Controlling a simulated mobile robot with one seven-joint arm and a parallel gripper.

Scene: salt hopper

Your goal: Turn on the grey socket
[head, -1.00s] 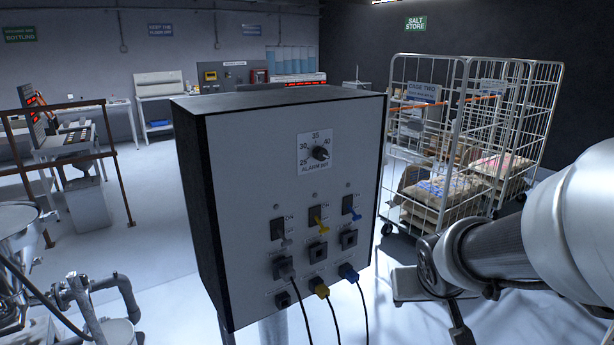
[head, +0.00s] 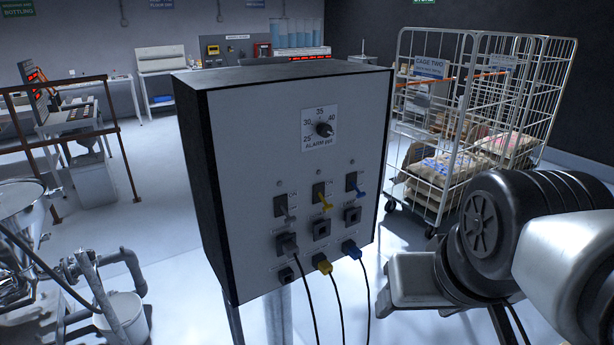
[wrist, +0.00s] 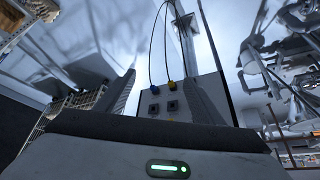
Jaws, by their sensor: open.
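A pale control box (head: 265,150) stands in the middle of the head view. Its left column has the grey switch lever (head: 290,219) above the grey socket (head: 286,243), with a grey plug and dark cable at that socket. The lever appears to point downward; its on or off state is too small to tell. In the wrist view, the box face (wrist: 163,130) appears inverted between the open, empty fingers of my gripper (wrist: 160,80). The grey column is not visible there. In the head view my gripper's fingers are not clearly seen; my wrist is right of the box.
Yellow (head: 325,203) and blue (head: 357,190) levers sit right of the grey one, with yellow (head: 323,264) and blue (head: 351,249) plugs below. An alarm knob (head: 324,130) is above. A wire cage (head: 440,140) stands behind right; pipes (head: 95,285) are at left.

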